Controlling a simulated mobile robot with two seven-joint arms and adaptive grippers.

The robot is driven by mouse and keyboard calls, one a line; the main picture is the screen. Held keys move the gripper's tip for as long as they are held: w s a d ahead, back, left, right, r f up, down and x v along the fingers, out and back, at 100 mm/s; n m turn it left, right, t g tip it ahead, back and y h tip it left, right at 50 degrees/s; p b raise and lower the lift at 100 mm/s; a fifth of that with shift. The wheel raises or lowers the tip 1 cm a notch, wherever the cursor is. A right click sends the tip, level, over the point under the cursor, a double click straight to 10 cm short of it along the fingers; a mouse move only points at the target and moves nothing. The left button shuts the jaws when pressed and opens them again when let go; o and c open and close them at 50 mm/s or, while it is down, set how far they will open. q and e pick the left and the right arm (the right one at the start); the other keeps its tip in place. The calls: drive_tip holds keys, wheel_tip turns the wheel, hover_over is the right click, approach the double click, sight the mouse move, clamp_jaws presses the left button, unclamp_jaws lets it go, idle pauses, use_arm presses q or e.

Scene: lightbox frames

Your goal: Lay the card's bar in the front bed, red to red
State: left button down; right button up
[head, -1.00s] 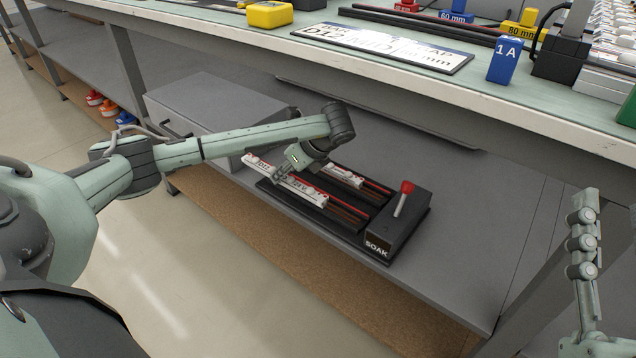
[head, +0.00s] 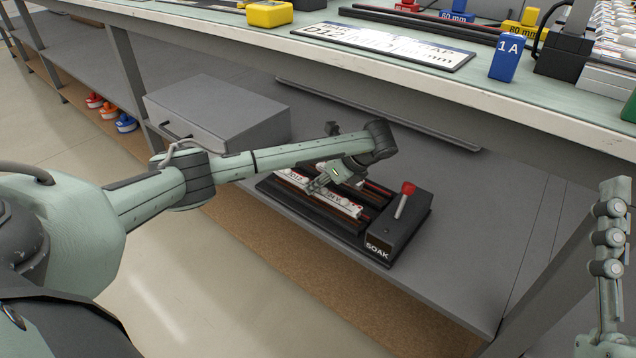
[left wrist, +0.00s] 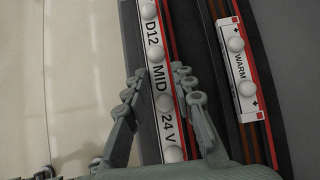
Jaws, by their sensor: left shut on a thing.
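My left gripper (head: 318,186) is shut on a white bar (head: 342,204), its fingers on both long sides of the bar, as the left wrist view (left wrist: 158,92) shows. The bar (left wrist: 160,75) reads D12, MID, 24 V, with round white studs and a red stripe along its right edge there. It is over the front bed of the black fixture (head: 292,205), lined up lengthwise with it; I cannot tell whether it touches the bed. The card (head: 385,47) lies on the bench above. Part of my right gripper (head: 608,238) shows at the right edge; its opening is unclear.
A white bar marked WARM (left wrist: 240,68) lies in the rear bed. The SOAK box (head: 392,228) with a red-knobbed lever (head: 405,198) stands at the fixture's right end. A grey drawer box (head: 215,110) is behind left. The bench edge overhangs the shelf.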

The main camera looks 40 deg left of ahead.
use_arm(q)
drive_tip(key=shift+f, duration=0.15)
drive_tip(key=shift+f+b, duration=0.45)
drive_tip(key=shift+f, duration=0.05)
drive_tip(key=c, duration=1.3)
unclamp_jaws()
drive_tip(key=shift+o, duration=0.2)
use_arm(e)
drive_tip(key=shift+s+d+r+t, duration=0.35)
drive_tip(key=shift+s+r+t, duration=0.15)
drive_tip(key=shift+t, duration=0.3)
use_arm(q)
drive_tip(key=shift+r, duration=0.1)
